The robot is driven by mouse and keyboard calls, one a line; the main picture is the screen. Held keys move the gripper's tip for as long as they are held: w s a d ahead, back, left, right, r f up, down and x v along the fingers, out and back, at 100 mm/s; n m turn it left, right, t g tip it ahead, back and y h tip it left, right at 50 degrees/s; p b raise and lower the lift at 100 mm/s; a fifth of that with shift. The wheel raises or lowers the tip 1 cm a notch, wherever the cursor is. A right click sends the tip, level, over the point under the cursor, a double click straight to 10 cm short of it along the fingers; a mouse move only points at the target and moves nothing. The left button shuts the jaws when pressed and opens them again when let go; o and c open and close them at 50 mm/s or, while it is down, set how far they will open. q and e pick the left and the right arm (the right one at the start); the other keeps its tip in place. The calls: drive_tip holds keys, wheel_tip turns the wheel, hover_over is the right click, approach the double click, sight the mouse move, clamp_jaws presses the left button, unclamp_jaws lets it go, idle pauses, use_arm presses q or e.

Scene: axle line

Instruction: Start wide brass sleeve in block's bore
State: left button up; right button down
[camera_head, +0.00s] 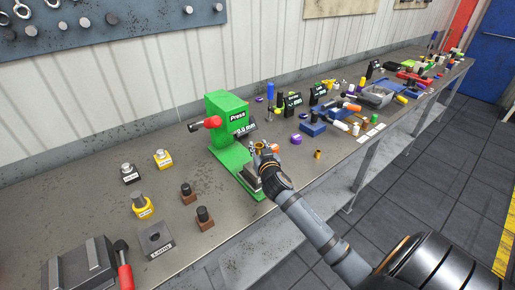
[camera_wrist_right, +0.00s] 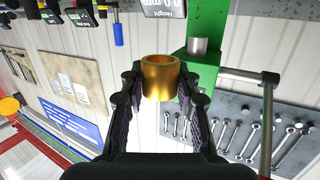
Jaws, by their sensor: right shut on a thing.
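My right gripper (camera_head: 264,153) is at the green press (camera_head: 228,118). It is shut on a brass sleeve (camera_wrist_right: 161,78), which sits between the fingertips in the right wrist view (camera_wrist_right: 160,85). A grey block (camera_head: 250,177) lies on the press base below the gripper, partly hidden by the gripper and arm. Its bore cannot be made out. The sleeve is held above the block, apparently apart from it. In the right wrist view the press ram (camera_wrist_right: 198,46) shows beside and beyond the sleeve. My left gripper is not in view.
The press has a red-knobbed lever (camera_head: 212,122) on its left. Another brass sleeve (camera_head: 317,154) stands on the bench to the right. A grey block (camera_head: 156,240) and several small blocks with pins stand at the front left. Trays and parts crowd the bench farther back.

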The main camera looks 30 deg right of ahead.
drive_tip(key=shift+a+f+b, duration=0.25)
drive_tip(key=shift+f+b, duration=0.55)
drive_tip(key=shift+f, duration=0.05)
wheel_tip(320, 180, down, 3)
drive_tip(key=shift+d+r+b, duration=0.1)
drive_tip(key=shift+d+b, duration=0.05)
drive_tip(key=shift+b, duration=1.05)
drive_tip(key=shift+f+b, duration=0.5)
drive_tip(key=shift+f, duration=0.1)
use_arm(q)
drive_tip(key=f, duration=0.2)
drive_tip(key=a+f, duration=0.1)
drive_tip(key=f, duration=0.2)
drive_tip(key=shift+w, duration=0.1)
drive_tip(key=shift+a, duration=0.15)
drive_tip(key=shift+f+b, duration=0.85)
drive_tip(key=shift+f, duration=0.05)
use_arm(e)
drive_tip(key=shift+f, duration=1.05)
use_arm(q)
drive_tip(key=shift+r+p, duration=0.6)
use_arm(e)
drive_tip(key=shift+r, duration=0.7)
use_arm(q)
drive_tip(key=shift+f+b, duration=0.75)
drive_tip(key=shift+b, duration=0.05)
use_arm(e)
drive_tip(key=shift+f, duration=0.85)
